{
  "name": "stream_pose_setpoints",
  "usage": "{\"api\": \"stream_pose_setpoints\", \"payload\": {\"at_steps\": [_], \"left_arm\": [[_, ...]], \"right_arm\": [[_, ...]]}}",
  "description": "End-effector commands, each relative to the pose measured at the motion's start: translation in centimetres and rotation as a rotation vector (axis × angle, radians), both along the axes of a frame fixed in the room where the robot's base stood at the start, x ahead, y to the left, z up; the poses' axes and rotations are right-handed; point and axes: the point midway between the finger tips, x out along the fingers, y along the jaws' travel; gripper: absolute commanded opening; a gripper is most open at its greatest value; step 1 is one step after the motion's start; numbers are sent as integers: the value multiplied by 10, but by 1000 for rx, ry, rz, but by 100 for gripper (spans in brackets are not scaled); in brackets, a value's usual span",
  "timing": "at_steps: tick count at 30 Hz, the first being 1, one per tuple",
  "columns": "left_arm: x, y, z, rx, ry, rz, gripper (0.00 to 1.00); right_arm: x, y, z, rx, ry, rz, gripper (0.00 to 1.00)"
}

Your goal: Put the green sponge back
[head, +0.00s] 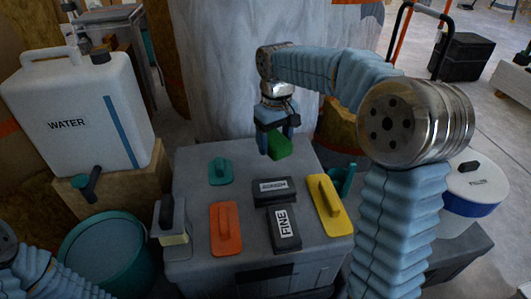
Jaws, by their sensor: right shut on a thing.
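The green sponge (281,147) is held between the fingers of my right gripper (277,140). My right gripper is shut on it, pointing down, over the far part of the grey case top (190,262). The sponge looks raised above that top, but the exact gap cannot be told. The fingers hide part of the sponge. My left gripper is out of the picture; only part of the left arm shows at the bottom left.
On the case top lie a teal float (220,172), an orange float (226,230), a yellow float (329,205) and two black blocks, one marked FINE (284,229). Left stand a water canister (75,115) and a teal bucket (105,255). A white-and-blue round container (474,188) is at right.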

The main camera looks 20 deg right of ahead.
Motion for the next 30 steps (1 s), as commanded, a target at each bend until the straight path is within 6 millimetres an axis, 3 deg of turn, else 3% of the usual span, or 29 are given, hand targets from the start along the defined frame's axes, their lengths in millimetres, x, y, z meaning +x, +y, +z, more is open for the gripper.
{"api": "stream_pose_setpoints", "payload": {"at_steps": [10,17,24,30], "left_arm": [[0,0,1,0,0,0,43],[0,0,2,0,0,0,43],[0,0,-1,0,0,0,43],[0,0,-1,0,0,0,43]], "right_arm": [[39,1,-46,0,2,-2,43],[48,2,-56,-1,2,0,43],[53,2,-90,1,1,-1,43],[53,2,-92,1,0,-1,43]]}}
